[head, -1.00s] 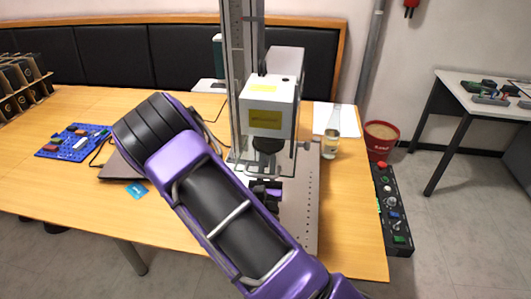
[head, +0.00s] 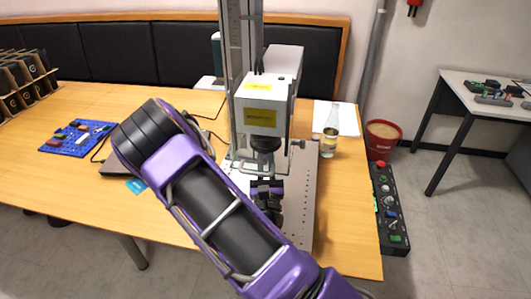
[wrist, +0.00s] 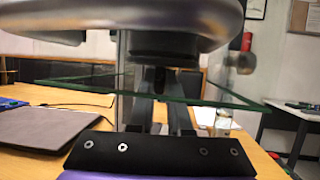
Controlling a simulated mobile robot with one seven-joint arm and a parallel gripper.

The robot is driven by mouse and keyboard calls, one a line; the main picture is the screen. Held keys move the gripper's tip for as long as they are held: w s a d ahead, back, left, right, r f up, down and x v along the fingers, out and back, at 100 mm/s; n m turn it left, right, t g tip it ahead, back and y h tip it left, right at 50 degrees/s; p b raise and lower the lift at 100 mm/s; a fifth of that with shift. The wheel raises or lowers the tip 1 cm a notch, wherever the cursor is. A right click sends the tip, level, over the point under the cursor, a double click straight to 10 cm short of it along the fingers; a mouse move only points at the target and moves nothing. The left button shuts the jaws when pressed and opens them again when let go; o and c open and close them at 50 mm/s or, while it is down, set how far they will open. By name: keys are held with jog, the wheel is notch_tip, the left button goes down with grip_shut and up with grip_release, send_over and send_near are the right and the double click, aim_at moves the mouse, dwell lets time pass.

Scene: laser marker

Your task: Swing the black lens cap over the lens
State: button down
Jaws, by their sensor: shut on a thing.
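The white laser head (head: 266,103) with yellow labels hangs on its upright column. Its black lens (head: 265,143) points down, and in the wrist view the dark round lens housing (wrist: 165,45) shows at the top middle. My gripper (head: 267,183) is just below the lens in the head view. In the wrist view the two dark fingers (wrist: 160,95) point up to the housing and are shut on a small black piece (wrist: 158,78) under it, which looks like part of the lens cap. The cap's outline and exact position against the lens are hard to make out.
A clear glass pane (wrist: 80,82) surrounds the lens area, close to my fingers. The perforated metal plate (head: 302,205) lies below. A laptop (head: 118,166) and blue board (head: 73,139) are left.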

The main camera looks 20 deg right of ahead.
jog(key=c, duration=0.8)
grip_release()
jog(key=shift+c, duration=0.2)
jog(key=v, duration=1.7)
jog(key=shift+s, duration=0.25)
